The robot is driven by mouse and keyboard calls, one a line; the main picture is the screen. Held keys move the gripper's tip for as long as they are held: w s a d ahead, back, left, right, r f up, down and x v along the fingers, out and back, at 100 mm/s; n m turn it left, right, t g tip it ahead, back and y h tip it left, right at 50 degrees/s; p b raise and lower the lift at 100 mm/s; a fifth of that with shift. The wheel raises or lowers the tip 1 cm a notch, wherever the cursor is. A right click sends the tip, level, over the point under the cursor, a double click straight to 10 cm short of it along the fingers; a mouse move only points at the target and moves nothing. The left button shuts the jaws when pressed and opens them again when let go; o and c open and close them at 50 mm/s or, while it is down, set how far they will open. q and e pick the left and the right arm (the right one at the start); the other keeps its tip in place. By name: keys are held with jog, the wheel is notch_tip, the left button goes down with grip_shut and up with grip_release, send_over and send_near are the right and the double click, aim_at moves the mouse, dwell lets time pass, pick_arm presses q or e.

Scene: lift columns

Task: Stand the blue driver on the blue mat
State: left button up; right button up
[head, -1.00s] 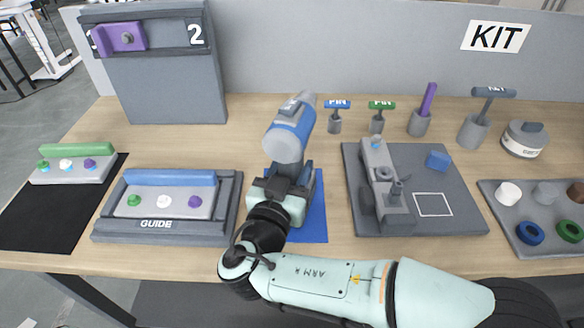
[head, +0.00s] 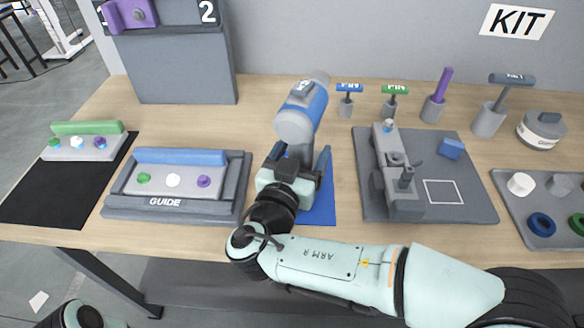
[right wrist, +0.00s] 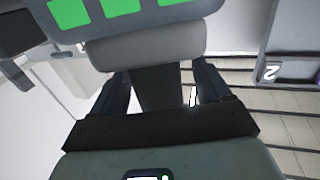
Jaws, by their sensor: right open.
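The blue driver (head: 303,106) has a thick blue body with grey ends and a grey grip below it. It is over the blue mat (head: 322,210) with its body raised above the surface. Its lower end is hidden behind my right gripper, so I cannot tell how it meets the mat. My right gripper (head: 301,152) is open, with its fingers apart on both sides of the grip. In the right wrist view the dark grip (right wrist: 155,88) shows between the open fingers, with clear gaps.
A grey guide tray (head: 232,190) lies left of the mat, and a grey fixture board (head: 470,207) lies close on the right. Several small tools in holders (head: 345,108) stand behind. A grey panel (head: 180,70) rises at the back left.

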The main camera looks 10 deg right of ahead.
jog(key=v, duration=1.3)
jog(key=shift+s, duration=0.15)
jog(key=shift+a+r, duration=0.1)
jog(key=shift+a, duration=0.05)
